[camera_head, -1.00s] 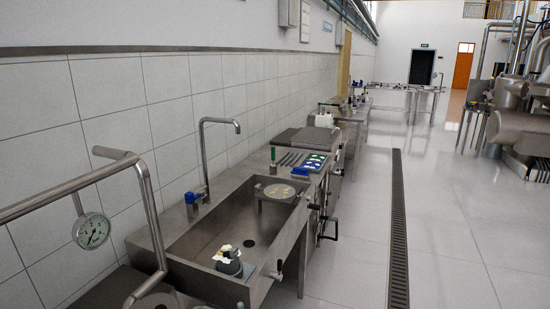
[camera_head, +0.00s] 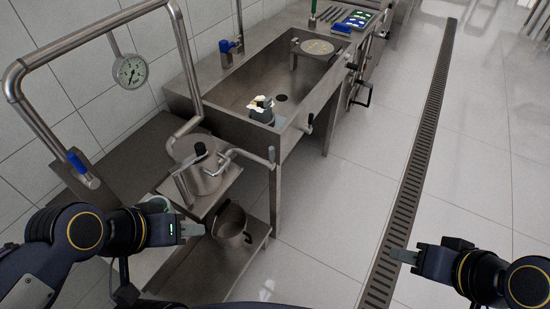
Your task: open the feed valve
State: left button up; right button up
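A blue lever (camera_head: 78,162) sits on the lower end of the steel pipe (camera_head: 55,50) at the left; it looks like a valve handle. The pipe rises, bends and runs down to a round steel vessel (camera_head: 203,182) with a black knob (camera_head: 200,149) on top. My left gripper (camera_head: 192,230) is in front of and below the vessel, to the right of and nearer than the lever, touching neither as far as I can see. My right gripper (camera_head: 403,256) is over the floor at the lower right. Each shows edge-on, so the finger gap is hidden.
A pressure gauge (camera_head: 130,71) hangs beside the pipe. A steel pot (camera_head: 230,224) stands on the low shelf under the vessel. A sink (camera_head: 240,105) holds a small black and white item (camera_head: 262,109). The floor (camera_head: 340,220) between my grippers is clear, with a drain grate (camera_head: 408,185).

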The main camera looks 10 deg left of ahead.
aim_at(93, 183)
jog(key=k+u, duration=0.1)
jog(key=u, duration=1.65)
jog(key=i+l+z, duration=0.2)
jog(key=z, duration=0.2)
jog(key=i+l+z, duration=0.25)
jog(key=z, duration=0.2)
jog(key=l, duration=0.1)
